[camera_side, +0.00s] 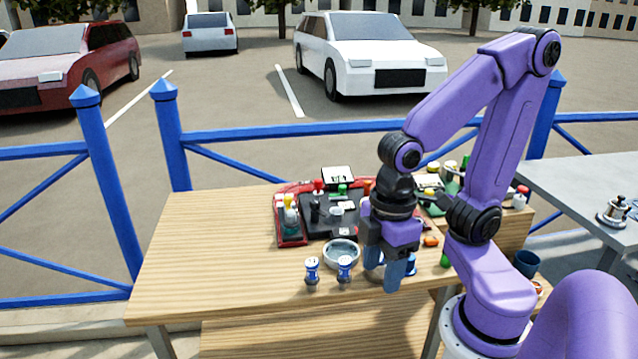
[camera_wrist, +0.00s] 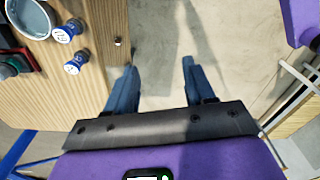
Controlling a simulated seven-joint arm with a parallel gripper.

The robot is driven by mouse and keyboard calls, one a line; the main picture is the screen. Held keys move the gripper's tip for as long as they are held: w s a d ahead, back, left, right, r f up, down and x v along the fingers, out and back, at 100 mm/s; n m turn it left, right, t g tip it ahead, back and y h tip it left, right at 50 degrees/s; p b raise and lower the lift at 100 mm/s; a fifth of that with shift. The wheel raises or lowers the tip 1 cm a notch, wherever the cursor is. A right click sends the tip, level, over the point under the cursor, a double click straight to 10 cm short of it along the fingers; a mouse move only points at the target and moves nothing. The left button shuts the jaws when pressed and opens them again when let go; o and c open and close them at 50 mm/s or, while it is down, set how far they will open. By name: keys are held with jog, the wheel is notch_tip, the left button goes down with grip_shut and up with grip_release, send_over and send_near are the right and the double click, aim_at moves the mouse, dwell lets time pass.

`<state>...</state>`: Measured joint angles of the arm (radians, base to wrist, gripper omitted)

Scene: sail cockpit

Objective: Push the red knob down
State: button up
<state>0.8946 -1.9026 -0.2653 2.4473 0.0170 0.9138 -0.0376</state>
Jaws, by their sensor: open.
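A small red knob (camera_side: 318,185) stands up near the back of a black panel (camera_side: 326,222) in a red-edged case on the wooden table. My gripper (camera_side: 388,278) hangs over the front of the table, right of and nearer than the panel, apart from the knob. Its two blue fingers point down. In the wrist view my gripper (camera_wrist: 158,70) has its fingers spread with nothing between them, over the floor past the table edge. The red knob cannot be made out in the wrist view.
A grey bowl (camera_side: 341,254) and two blue-and-white pieces (camera_side: 312,270) stand between my gripper and the table's left part. Other coloured knobs, such as a green one (camera_side: 342,189), sit near the red knob. The table's left side (camera_side: 200,250) is clear.

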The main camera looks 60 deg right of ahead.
jog(key=w+r+m, duration=0.2)
jog(key=w+m, duration=0.1)
jog(key=w, duration=1)
notch_tip(320, 180, up, 3)
jog(key=m+t, duration=0.4)
jog(key=m, duration=0.5)
send_over(319, 180)
jog(key=s, duration=0.7)
jog(key=shift+h, duration=0.3)
jog(key=x, duration=1.7)
jog(key=shift+w+f, duration=0.15)
jog(key=shift+w, duration=0.05)
grip_shut()
